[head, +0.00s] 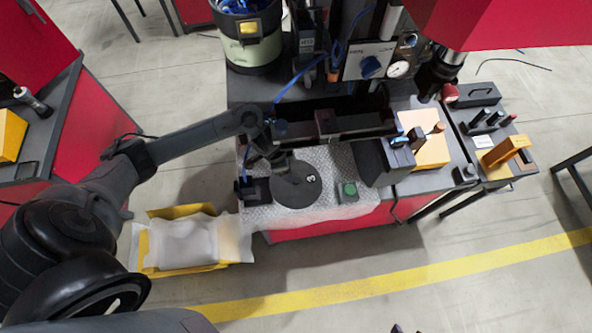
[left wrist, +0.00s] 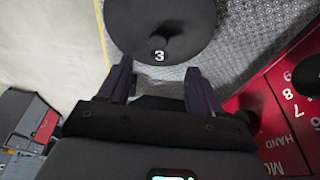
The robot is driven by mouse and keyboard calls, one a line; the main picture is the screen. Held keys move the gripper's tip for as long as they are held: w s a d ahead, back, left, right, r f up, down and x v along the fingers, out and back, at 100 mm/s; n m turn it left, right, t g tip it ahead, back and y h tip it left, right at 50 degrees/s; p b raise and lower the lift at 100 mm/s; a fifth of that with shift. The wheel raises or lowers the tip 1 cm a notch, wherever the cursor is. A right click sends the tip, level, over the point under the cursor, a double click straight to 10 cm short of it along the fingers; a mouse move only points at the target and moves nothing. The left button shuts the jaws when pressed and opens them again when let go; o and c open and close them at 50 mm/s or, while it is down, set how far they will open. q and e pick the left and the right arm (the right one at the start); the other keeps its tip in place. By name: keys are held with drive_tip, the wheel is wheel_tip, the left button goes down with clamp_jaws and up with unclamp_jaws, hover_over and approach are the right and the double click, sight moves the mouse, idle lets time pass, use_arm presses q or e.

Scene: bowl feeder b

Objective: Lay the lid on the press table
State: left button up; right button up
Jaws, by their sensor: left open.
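The lid is a dark round disc (head: 296,185) with a white "3" and a small knob; it appears to lie flat on the bubble-wrap-covered press table (head: 335,160). It also shows at the top of the left wrist view (left wrist: 190,22), with its knob between and beyond my fingertips. My left gripper (head: 281,160) is at the lid's upper left edge in the head view. In the left wrist view its two fingers (left wrist: 157,76) are apart with nothing between them. Small dark tips at the bottom edge of the head view may be my right gripper (head: 406,329); their state is unclear.
A green button box (head: 348,191) stands right of the lid, and a small black block (head: 254,191) left of it. A dark horizontal bar (head: 340,126) crosses behind. A yellow crate with wrapping (head: 150,250) is on the floor at left. Open floor lies in front.

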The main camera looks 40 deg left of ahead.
sight(296, 182)
use_arm(q)
drive_tip(key=shift+b+x, duration=0.7)
drive_tip(key=shift+x, duration=4.15)
drive_tip(key=shift+s+d, duration=0.1)
drive_tip(key=shift+d, duration=0.1)
clamp_jaws()
